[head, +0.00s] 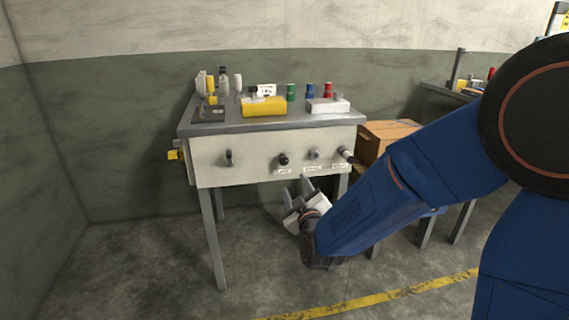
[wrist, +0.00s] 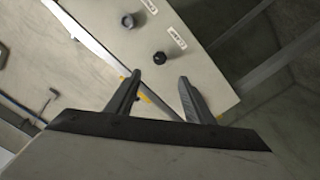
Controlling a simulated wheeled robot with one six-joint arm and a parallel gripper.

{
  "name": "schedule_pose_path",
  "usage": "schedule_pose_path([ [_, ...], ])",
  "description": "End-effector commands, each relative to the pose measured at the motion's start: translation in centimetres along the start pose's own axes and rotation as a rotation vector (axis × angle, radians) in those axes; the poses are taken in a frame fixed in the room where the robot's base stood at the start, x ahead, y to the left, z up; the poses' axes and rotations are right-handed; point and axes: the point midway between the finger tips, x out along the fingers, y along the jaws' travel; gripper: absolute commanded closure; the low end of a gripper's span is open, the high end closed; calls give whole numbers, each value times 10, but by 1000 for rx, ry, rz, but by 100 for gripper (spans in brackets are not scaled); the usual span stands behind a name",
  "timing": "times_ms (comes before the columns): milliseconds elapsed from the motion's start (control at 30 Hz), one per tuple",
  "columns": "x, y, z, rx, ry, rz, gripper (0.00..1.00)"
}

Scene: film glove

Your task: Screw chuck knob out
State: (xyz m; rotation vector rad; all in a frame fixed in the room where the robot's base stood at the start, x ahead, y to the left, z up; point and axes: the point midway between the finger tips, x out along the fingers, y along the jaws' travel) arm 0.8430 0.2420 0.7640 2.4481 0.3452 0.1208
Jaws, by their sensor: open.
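Knobs sit on the pale front panel of the grey workbench. A black knob (head: 284,159) is near the middle, and a grey knob (head: 314,154) is to its right. The label lettering is too small to read, so I cannot tell which is the chuck knob. In the wrist view the black knob (wrist: 159,57) shows just beyond the fingertips, with the grey knob (wrist: 128,21) farther up and left. My gripper (head: 299,187) is open and empty, below the panel in the head view. It also shows in the wrist view (wrist: 160,78), with nothing between its fingers.
A dark oval knob (head: 229,157) is at the panel's left, and a pale-tipped handle (head: 346,154) at its right end. A yellow case (head: 264,106), a white box (head: 328,105) and bottles stand on the bench top. A cardboard box (head: 385,138) is at the right.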

Motion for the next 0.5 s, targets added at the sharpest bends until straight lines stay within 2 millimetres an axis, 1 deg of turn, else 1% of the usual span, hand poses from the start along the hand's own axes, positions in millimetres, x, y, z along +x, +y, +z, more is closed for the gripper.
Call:
schedule_pose_path([
  [100,-1,0,0,205,0,0,52],
  [200,-2,0,0,363,0,0,52],
  [300,-2,0,0,484,0,0,52],
  [400,-2,0,0,560,0,0,52],
  [500,-1,0,0,597,0,0,52],
])
